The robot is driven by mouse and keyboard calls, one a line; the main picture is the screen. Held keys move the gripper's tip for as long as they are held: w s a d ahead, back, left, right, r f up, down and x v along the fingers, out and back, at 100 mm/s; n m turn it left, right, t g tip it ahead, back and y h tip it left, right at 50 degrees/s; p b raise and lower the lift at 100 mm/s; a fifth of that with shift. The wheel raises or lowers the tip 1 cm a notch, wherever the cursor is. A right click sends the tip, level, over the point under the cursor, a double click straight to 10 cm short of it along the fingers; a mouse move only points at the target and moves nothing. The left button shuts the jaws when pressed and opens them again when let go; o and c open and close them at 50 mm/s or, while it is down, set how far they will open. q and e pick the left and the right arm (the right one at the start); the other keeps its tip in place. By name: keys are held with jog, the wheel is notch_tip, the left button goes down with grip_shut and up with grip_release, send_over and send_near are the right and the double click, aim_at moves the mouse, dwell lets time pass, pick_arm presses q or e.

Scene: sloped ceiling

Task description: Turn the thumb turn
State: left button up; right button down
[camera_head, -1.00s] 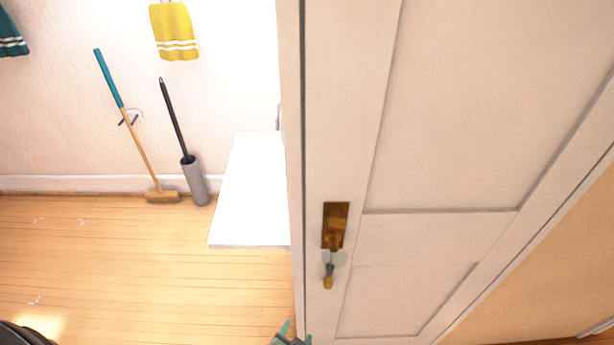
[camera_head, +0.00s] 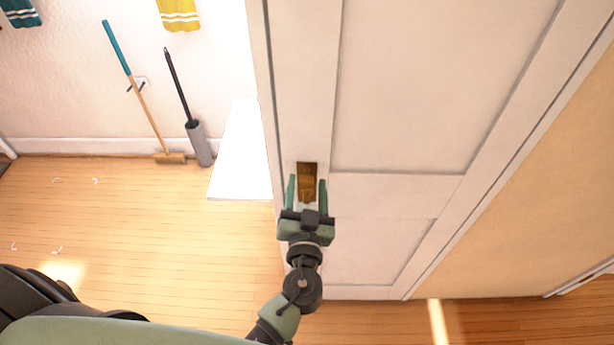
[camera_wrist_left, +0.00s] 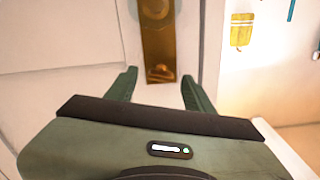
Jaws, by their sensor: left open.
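A brass plate (camera_head: 307,172) is fixed on the white door (camera_head: 385,240) near its left edge. My left gripper (camera_head: 307,181) is open in front of it, its green fingers on either side of the plate's lower part. In the left wrist view the brass plate (camera_wrist_left: 158,42) shows a round part (camera_wrist_left: 154,9) at the top and a small raised brass piece (camera_wrist_left: 160,73) near the bottom, between the fingertips. I cannot tell which part is the thumb turn. No contact is clear. The hardware below the plate is hidden by my gripper. My right gripper is not in view.
A bright white panel (camera_head: 240,155) stands left of the door. Yellow (camera_head: 179,14) and teal (camera_head: 20,12) towels hang above. The wooden floor (camera_head: 130,225) at left is mostly clear.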

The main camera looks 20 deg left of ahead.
pick_arm(q)
jog(key=shift+w+a, duration=0.25)
jog(key=shift+w, duration=0.4)
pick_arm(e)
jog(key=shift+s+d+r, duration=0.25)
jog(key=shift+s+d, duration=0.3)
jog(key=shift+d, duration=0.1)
pick_arm(q)
jog(key=shift+c, duration=0.3)
